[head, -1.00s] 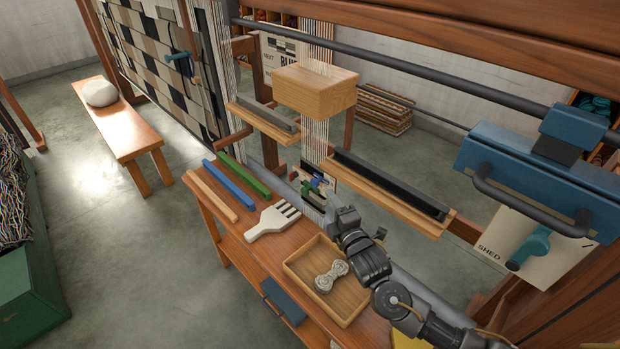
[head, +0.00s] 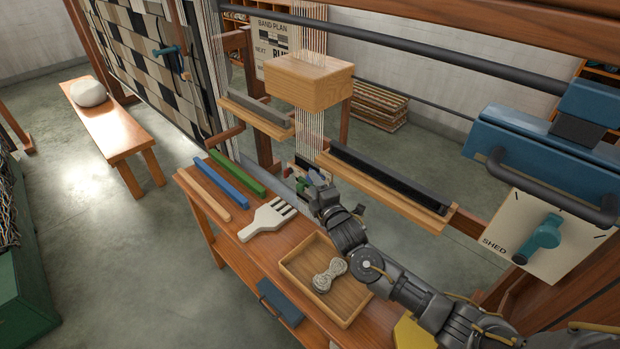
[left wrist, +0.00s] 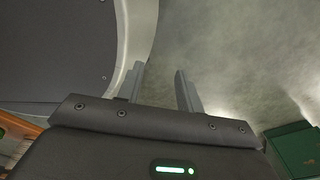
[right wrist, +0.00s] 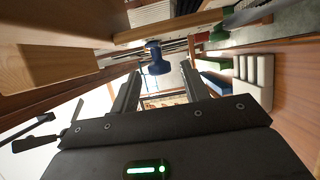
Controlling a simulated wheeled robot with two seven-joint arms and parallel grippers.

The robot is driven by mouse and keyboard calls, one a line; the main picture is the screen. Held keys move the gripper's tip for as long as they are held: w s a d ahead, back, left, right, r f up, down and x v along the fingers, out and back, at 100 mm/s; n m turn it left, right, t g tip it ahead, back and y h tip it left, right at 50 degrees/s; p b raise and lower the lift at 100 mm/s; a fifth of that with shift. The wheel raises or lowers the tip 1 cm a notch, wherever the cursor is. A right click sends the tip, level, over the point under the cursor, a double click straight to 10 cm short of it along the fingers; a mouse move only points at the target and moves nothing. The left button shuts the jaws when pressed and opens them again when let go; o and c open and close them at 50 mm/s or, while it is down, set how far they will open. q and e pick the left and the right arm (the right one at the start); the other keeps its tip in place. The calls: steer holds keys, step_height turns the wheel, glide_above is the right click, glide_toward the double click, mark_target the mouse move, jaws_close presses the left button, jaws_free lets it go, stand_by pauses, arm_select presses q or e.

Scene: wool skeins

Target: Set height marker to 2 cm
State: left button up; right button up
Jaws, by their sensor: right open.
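I cannot make out a labelled height marker or a 2 cm mark. My left gripper (left wrist: 158,72) is open and empty over the floor.
A wooden block (head: 308,82) hangs around the threads above my right gripper. A shelf with a dark bar (head: 388,180) is to its right. The bench below holds a white comb (head: 262,222), coloured sticks and a tray (head: 343,312). A SHED panel (head: 525,232) is at right.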

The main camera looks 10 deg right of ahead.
mark_target(310, 182)
steer(key=shift+w+a, duration=0.25)
steer(key=shift+w, duration=1.4)
steer(key=c, duration=0.4)
jaws_close()
steer(key=shift+f, duration=0.2)
step_height(310, 182, down, 3)
steer(key=shift+r+b, duration=0.2)
steer(key=shift+b, duration=0.6)
steer(key=shift+o, duration=1.4)
jaws_free()
steer(key=shift+a, duration=0.1)
arm_select(q)
steer(key=shift+w+a+f, duration=0.25)
steer(key=shift+a+f, duration=0.4)
steer(key=shift+a, duration=0.3)
arm_select(e)
steer(key=shift+o, duration=0.6)
